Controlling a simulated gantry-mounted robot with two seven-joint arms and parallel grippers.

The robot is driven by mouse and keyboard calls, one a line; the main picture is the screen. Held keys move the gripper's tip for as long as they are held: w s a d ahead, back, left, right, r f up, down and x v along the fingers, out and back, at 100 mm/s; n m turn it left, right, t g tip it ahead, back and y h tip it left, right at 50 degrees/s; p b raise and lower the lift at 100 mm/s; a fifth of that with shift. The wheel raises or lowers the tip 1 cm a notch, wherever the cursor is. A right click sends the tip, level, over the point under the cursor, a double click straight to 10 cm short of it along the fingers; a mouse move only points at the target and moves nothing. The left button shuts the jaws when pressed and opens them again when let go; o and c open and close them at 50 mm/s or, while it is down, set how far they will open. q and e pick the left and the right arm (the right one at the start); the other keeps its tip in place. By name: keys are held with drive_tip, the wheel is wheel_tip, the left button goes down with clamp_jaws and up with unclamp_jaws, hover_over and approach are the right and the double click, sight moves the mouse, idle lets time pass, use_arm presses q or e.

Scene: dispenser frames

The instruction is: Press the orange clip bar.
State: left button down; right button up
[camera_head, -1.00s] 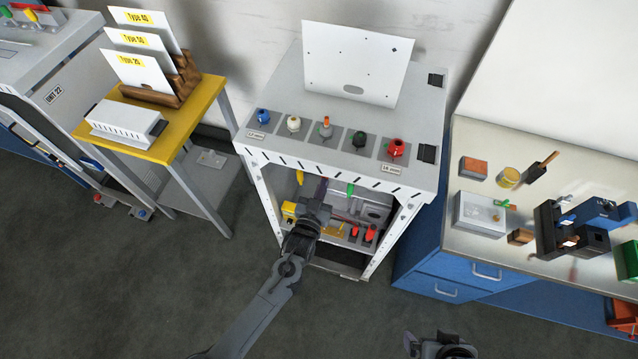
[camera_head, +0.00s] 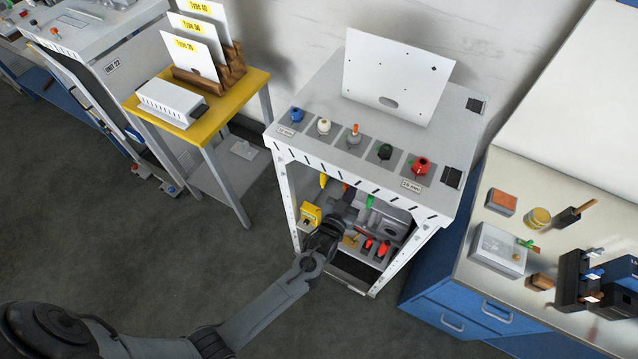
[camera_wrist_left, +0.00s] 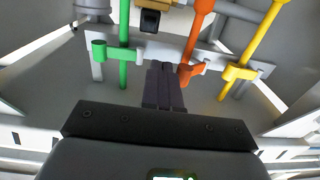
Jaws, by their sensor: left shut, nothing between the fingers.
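The orange clip bar (camera_wrist_left: 193,70) is in the left wrist view, an orange rod with a clip at its lower end. It stands between a green clip bar (camera_wrist_left: 124,52) and a yellow clip bar (camera_wrist_left: 238,72). My left gripper (camera_wrist_left: 164,68) is shut and empty. Its fingertips are close beside the orange clip, on its left; I cannot tell whether they touch. In the head view, my left gripper (camera_head: 345,200) is inside the open front of the white dispenser frame (camera_head: 392,268), and the orange bar is mostly hidden behind it. My right gripper is out of view.
Coloured knobs (camera_head: 355,134) line the frame's top, before an upright white panel (camera_head: 397,78). Red parts (camera_head: 383,248) and a yellow block (camera_head: 310,215) sit on the inner shelf. A yellow table (camera_head: 201,133) stands left, a blue-drawer bench (camera_head: 470,300) right.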

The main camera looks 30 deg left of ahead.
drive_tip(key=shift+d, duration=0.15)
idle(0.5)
use_arm(q)
drive_tip(key=s+d, duration=0.2)
drive_tip(key=s, duration=1.1)
drive_tip(key=shift+s+d, duration=0.4)
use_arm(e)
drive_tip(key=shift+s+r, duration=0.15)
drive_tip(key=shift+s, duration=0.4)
use_arm(q)
drive_tip(key=shift+r+p, duration=0.1)
drive_tip(key=shift+p, duration=0.2)
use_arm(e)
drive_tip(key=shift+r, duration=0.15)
